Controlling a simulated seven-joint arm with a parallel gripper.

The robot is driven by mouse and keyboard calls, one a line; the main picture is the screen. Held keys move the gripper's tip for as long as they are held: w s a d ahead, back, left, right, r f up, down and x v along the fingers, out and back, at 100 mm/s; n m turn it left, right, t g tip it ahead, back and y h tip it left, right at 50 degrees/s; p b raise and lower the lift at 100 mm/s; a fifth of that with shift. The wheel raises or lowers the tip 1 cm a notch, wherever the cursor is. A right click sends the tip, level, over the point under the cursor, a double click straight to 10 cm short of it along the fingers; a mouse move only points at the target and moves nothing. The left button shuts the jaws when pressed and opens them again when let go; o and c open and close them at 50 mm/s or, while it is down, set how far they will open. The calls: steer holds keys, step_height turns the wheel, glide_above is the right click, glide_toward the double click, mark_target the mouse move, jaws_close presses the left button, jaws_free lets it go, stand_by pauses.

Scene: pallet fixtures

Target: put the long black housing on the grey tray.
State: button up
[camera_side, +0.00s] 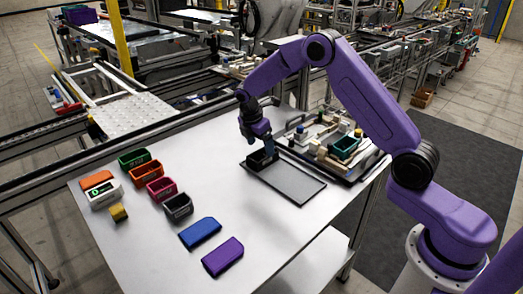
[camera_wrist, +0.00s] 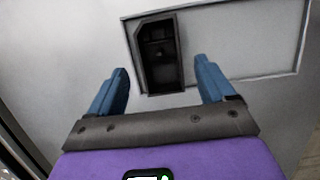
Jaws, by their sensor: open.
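The long black housing (camera_side: 258,163) is an open dark box at the left end of the grey tray (camera_side: 297,184). In the wrist view the housing (camera_wrist: 160,50) lies within the left part of the tray (camera_wrist: 240,42), its near end close to the tray's near rim. My gripper (camera_side: 268,153) is low over that end of the tray. In the wrist view its two blue fingers (camera_wrist: 161,66) are spread, one on each side of the housing's near end, with gaps visible. I cannot tell the exact height of the fingertips above the tray.
Left on the table stand a dark grey bin (camera_side: 178,207), green (camera_side: 140,163), red (camera_side: 161,189) and other coloured boxes. Blue (camera_side: 200,233) and purple (camera_side: 222,257) blocks lie in front. A cluttered fixture pallet (camera_side: 340,150) stands behind the tray. The table's middle is clear.

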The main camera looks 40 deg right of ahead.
steer(key=v, duration=0.8)
steer(key=shift+r, duration=0.3)
steer(key=s+a+r+m+y, duration=0.1)
steer(key=s+a+r, duration=0.3)
steer(key=s, duration=0.5)
steer(key=s+a+r+m+y, duration=0.1)
steer(key=s+a, duration=0.6)
steer(key=s, duration=0.2)
steer(key=s+d+m, duration=0.1)
steer(key=s+d, duration=0.1)
steer(key=s, duration=1)
steer(key=s+d+f+m+y, duration=0.1)
steer(key=s+d+m, duration=0.1)
steer(key=s, duration=0.9)
steer(key=shift+s+d+y, duration=0.3)
steer(key=shift+s+d, duration=0.05)
steer(key=shift+f, duration=0.1)
